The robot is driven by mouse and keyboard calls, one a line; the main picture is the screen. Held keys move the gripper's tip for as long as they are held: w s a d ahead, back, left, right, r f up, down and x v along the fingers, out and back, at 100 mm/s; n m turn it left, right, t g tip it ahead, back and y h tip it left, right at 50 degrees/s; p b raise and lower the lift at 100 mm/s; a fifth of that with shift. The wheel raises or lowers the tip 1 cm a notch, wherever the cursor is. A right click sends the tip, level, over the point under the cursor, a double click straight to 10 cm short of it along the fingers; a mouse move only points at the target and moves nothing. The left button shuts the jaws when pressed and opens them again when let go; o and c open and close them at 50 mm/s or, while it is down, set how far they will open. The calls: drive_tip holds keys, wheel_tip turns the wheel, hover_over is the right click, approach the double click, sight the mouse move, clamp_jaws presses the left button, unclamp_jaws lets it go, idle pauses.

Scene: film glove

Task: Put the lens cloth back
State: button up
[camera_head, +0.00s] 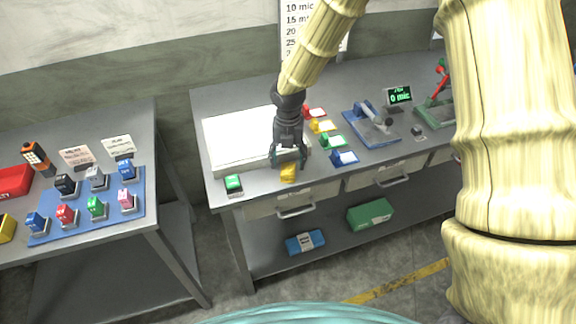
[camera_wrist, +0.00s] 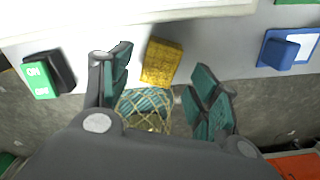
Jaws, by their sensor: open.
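A small yellow folded piece, apparently the lens cloth (camera_head: 289,173), lies at the front edge of the right bench. It also shows in the wrist view as a textured yellow rectangle (camera_wrist: 162,62). My gripper (camera_head: 288,161) points down just above and behind it in the head view. In the wrist view my gripper (camera_wrist: 163,78) has its teal fingers apart, one on each side of the cloth, and holds nothing. I cannot tell how much height separates the fingertips from the cloth.
A white light box (camera_head: 222,148) stands behind my gripper. A green-faced switch (camera_head: 233,183) is to the left, and a blue piece on a card (camera_head: 344,158) to the right. A blue tray (camera_head: 372,128) and a display (camera_head: 400,96) stand further right. Another bench with a blue mat (camera_head: 134,211) is left.

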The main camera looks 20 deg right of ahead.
sight(288, 168)
wheel_tip(288, 168, up, 9)
drive_tip(key=b, duration=0.1)
drive_tip(key=shift+f, duration=0.15)
